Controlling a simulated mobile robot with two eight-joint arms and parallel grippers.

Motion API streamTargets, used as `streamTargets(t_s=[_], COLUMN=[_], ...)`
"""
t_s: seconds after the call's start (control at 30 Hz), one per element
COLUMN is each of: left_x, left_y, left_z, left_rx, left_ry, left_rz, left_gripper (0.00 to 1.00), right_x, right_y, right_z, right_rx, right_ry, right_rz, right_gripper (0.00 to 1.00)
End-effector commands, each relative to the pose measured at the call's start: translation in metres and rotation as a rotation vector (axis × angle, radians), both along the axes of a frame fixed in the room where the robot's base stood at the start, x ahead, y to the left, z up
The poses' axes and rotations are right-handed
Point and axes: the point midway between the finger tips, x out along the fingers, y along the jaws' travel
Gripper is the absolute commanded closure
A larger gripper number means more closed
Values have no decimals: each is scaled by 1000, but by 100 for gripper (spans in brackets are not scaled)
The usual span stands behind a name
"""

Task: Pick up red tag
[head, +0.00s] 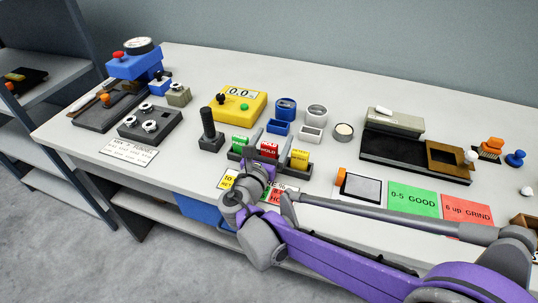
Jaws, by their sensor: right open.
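The red tag (269,151), with "HOLD" lettering, stands in a dark rack (304,172) between a green tag (241,143) and a yellow tag (299,159). My right gripper (270,146) comes in from the lower right over the front of the rack. Its jaws are open, with one finger on each side of the red tag in the picture. I cannot tell whether the fingers touch it. The gripper hides part of the rack. My left gripper is not in view.
A black post (209,131) stands left of the rack. A yellow meter (238,104) and blue cups (286,109) sit behind it. A dark tray (375,151) and a green card (413,200) lie to the right. The table's front edge is close to my arm.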

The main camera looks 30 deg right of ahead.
Motion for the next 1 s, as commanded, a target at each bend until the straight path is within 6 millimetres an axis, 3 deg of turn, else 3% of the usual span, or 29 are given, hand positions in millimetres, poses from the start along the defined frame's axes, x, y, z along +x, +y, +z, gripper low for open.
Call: streamTargets(t_s=[0.23,0.73,1.0], left_x=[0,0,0], left_y=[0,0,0], left_z=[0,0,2], left_rx=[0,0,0], left_ry=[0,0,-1], left_rz=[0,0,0], left_gripper=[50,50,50], right_x=[1,1,1], right_y=[-2,-1,-1], right_z=[0,0,4], right_rx=[0,0,0], right_ry=[0,0,0], right_rz=[1,1,1], right_gripper=[10,100,100])
